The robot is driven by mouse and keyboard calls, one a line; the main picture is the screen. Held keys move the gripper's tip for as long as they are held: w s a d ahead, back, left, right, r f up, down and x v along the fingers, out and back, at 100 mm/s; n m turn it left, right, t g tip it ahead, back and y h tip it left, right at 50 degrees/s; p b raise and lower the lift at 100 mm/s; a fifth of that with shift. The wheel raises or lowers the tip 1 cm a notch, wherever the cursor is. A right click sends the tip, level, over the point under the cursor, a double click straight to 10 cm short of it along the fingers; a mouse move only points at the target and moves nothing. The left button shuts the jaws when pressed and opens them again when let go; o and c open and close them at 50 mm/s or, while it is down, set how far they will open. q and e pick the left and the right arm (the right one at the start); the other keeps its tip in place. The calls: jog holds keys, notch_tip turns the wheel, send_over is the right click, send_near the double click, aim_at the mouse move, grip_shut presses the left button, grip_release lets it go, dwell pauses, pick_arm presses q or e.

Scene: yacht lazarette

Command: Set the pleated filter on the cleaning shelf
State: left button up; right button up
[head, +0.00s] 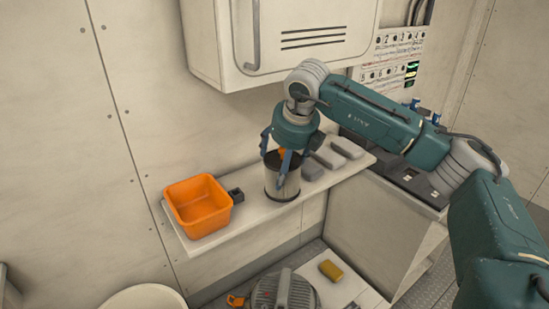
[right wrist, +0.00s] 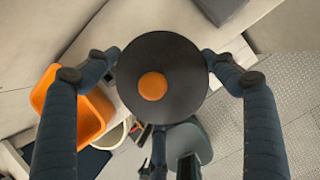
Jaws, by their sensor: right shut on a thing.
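The pleated filter (head: 283,188) is an upright cylinder with a pale pleated side and dark ends. It is at the shelf, near the front edge; whether its base touches the board or hovers just above it I cannot tell. The cleaning shelf (head: 216,245) is a long pale board on the wall. My right gripper (head: 281,158) comes from above and is shut on the filter's upper part. In the right wrist view the filter's black round top (right wrist: 180,60) with an orange centre lies between the fingers (right wrist: 162,65). My left gripper is not in view.
An orange bin (head: 198,207) and a small dark block (head: 236,195) stand on the shelf to the left. Grey blocks (head: 327,158) lie to the right. A white cabinet (head: 290,40) hangs above. A yellow sponge-like block (head: 330,270) lies below.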

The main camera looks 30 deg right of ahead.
aim_at(275, 150)
jog(key=w+p, duration=0.1)
jog(key=w, duration=0.4)
jog(key=shift+w+d, duration=0.1)
jog(key=shift+d, duration=0.05)
notch_tip(275, 150, down, 2)
jog(key=shift+f+p, duration=0.25)
jog(key=shift+p, duration=0.7)
jog(key=shift+d+f, duration=0.1)
jog(key=shift+f, duration=0.55)
jog(key=o, duration=1.3)
jog(key=shift+o, duration=0.2)
jog(key=shift+r, duration=0.1)
